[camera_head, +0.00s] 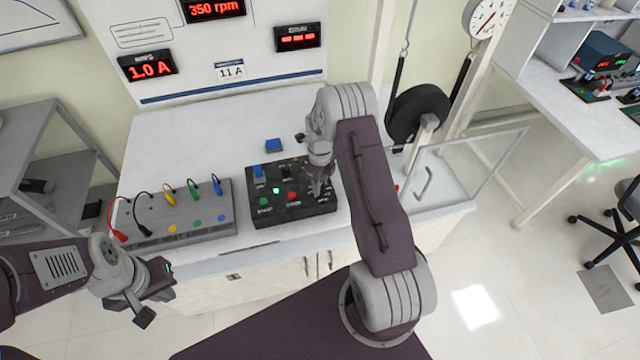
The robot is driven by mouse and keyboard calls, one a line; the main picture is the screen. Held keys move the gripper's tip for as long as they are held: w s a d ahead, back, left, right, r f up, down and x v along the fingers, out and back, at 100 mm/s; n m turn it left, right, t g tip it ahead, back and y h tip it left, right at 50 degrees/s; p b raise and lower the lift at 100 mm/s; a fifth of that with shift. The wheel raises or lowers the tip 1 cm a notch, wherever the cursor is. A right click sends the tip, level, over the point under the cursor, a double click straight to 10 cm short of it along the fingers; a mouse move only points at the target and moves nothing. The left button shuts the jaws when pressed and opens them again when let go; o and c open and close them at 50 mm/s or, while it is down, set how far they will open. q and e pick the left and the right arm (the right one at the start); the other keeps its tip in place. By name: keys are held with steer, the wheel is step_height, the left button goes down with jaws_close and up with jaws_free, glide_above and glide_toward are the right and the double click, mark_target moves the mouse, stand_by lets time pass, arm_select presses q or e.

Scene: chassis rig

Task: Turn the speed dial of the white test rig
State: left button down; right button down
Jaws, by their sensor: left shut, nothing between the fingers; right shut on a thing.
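The white test rig (185,125) is a bench with an upright back panel carrying red displays. One display (214,9) reads 350 rpm and another (149,67) reads 1.0 A. A black control box (262,218) on the bench has a blue switch, a lit green light and a red button. My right gripper (319,194) points down at the box's right part and is shut there. The speed dial is hidden behind its fingers, so the grip itself does not show clearly. My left gripper (158,293) is shut and empty in front of the bench, left of the box.
A grey terminal box (190,232) with several coloured plug leads sits left of the control box. A black wheel (418,113) and a clear guard (465,170) stand at the right. The bench's back left is clear.

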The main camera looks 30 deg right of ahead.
steer(key=c, duration=1.1)
jaws_free()
steer(key=shift+o, duration=0.2)
step_height(320, 180, up, 9)
steer(key=shift+b, duration=0.45)
